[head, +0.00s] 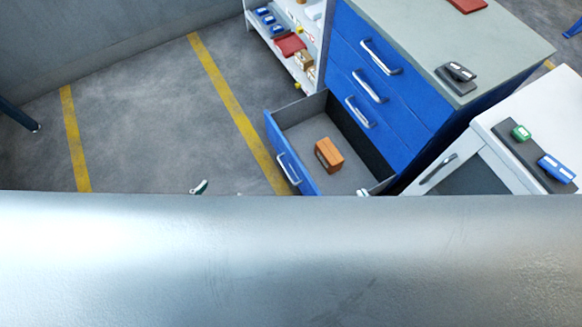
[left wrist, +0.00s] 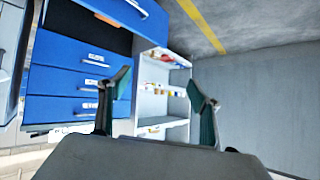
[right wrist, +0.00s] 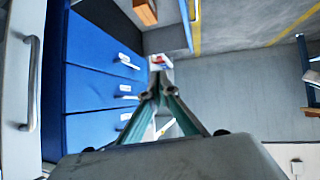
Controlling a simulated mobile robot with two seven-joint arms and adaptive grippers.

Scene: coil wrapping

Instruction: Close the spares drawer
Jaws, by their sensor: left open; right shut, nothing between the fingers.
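The spares drawer (head: 296,162) is the bottom drawer of the blue cabinet (head: 390,90) and stands pulled out, with a brown box (head: 329,154) inside. Its front and handle show at the top of the left wrist view (left wrist: 125,18). The right wrist view shows the brown box (right wrist: 145,12) and part of the drawer front (right wrist: 189,20). My left gripper (left wrist: 160,92) is open and empty; a fingertip (head: 200,187) shows left of the drawer front in the head view. My right gripper (right wrist: 158,88) is shut and empty; a tip (head: 362,192) shows near the drawer's near side.
A large smooth metal surface hides the lower part of the head view. A white shelf unit (head: 298,12) with small goods stands behind the drawer. A white cabinet (head: 545,115) stands at the right. The floor (head: 150,110) left of the drawer is clear, with yellow lines.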

